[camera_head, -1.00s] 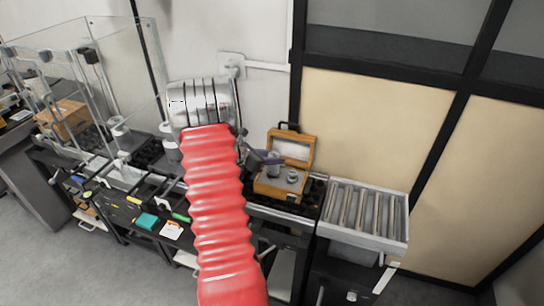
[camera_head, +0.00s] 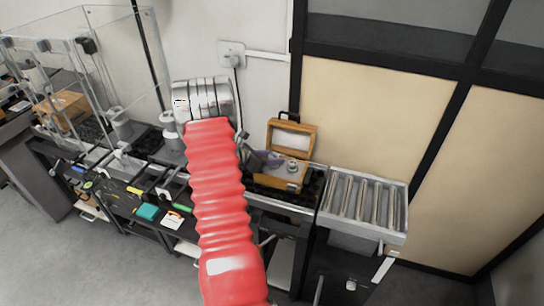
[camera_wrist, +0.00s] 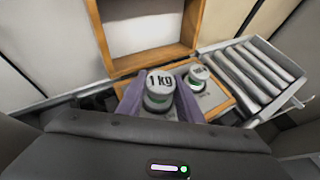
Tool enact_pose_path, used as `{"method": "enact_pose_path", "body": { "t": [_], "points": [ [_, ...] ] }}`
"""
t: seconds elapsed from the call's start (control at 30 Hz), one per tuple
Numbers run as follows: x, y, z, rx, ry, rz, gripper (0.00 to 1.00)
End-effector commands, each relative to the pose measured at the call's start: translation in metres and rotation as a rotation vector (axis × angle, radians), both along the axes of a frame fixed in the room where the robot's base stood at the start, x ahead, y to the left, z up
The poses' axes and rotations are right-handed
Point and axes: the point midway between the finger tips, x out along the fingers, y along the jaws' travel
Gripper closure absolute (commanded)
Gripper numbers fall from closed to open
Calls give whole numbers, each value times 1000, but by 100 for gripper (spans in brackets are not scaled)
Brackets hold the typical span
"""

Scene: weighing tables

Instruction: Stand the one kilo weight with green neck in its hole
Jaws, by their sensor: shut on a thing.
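The one kilo weight (camera_wrist: 158,80), a steel cylinder marked "1 kg" with a green band at its neck, stands between the purple fingers of my gripper (camera_wrist: 160,104) in the wrist view. My gripper is shut on it. In the head view my gripper (camera_head: 270,159) is over the left part of the open wooden case (camera_head: 298,183), and the finger hides the held weight. A second, smaller weight (camera_wrist: 198,73) with a green neck stands in the case, right of the held one. The hole and the held weight's base are hidden, so I cannot tell whether it is seated.
The case's raised lid (camera_head: 291,139) stands behind the fingers. A roller conveyor (camera_head: 366,202) is right of the case. A glass enclosure (camera_head: 85,60) and a bench with small tools (camera_head: 148,211) are at left.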

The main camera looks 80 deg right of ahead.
Motion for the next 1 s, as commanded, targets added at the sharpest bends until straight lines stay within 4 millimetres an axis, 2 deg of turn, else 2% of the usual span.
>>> {"method": "enact_pose_path", "body": {
  "t": [0.4, 0.43, 0.67, 1.0],
  "points": [
    [0, -1, -1, -5, 0, -1, 100],
    [0, 0, -2, -1, -1, 0, 65],
    [0, 0, -2, -1, -1, 0, 49],
    [0, 0, 0, -1, -1, 0, 49]
  ]
}}
